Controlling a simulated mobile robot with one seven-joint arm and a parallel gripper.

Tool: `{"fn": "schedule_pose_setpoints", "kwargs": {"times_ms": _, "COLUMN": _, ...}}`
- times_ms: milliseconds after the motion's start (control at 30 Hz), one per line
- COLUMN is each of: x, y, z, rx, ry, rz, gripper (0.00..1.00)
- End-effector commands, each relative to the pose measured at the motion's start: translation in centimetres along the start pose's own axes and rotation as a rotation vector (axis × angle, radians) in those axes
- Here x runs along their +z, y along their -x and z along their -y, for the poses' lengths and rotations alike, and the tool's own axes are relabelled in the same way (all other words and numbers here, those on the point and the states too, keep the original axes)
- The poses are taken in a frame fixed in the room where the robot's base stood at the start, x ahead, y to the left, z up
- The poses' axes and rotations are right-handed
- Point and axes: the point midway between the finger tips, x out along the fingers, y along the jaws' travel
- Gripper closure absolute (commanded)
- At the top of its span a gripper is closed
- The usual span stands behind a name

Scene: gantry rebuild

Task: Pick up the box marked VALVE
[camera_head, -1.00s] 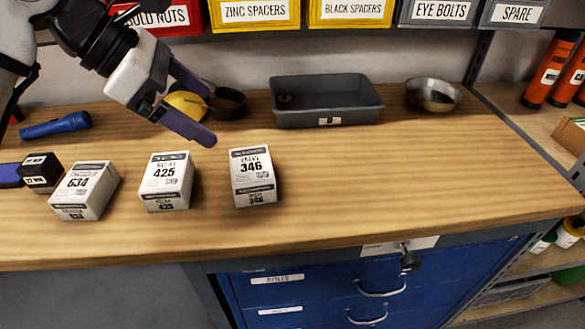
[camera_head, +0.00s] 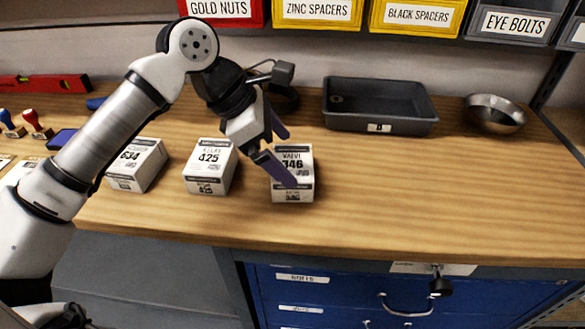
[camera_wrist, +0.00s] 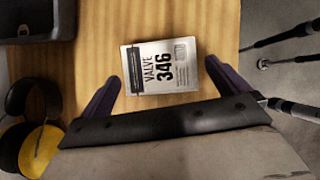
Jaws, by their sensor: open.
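The white box marked VALVE 346 (camera_head: 293,190) stands on the wooden bench near its front edge. It also shows in the wrist view (camera_wrist: 160,68), where its label faces the camera. My gripper (camera_head: 286,158) is open above the box, one finger crossing in front of part of its label in the head view. In the wrist view the gripper's fingers (camera_wrist: 162,82) stand apart to the left and right of the box, with gaps on both sides, and nothing is held.
A grey tray (camera_head: 380,105) and a metal bowl (camera_head: 496,113) stand behind. The bench to the right of the VALVE box is clear.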

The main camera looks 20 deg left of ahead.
Motion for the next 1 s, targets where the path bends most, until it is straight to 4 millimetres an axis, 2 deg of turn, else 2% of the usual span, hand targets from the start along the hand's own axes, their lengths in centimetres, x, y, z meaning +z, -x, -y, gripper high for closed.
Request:
{"fn": "schedule_pose_setpoints", "kwargs": {"times_ms": 267, "x": -0.3, "y": -3.7, "z": -0.1, "rx": -0.002, "ry": 0.000, "rz": 0.000, "gripper": 0.00}}
{"fn": "schedule_pose_setpoints", "kwargs": {"times_ms": 533, "x": -0.3, "y": -4.2, "z": -0.1, "rx": -0.001, "ry": 0.000, "rz": 0.001, "gripper": 0.00}}
{"fn": "schedule_pose_setpoints", "kwargs": {"times_ms": 567, "x": -0.3, "y": -4.2, "z": -0.1, "rx": -0.001, "ry": 0.000, "rz": 0.001, "gripper": 0.01}}
{"fn": "schedule_pose_setpoints", "kwargs": {"times_ms": 833, "x": -0.3, "y": -4.2, "z": -0.1, "rx": -0.001, "ry": 0.000, "rz": 0.001, "gripper": 0.36}}
{"fn": "schedule_pose_setpoints", "kwargs": {"times_ms": 1000, "x": -0.2, "y": -4.2, "z": -0.1, "rx": 0.000, "ry": -0.001, "rz": 0.001, "gripper": 0.36}}
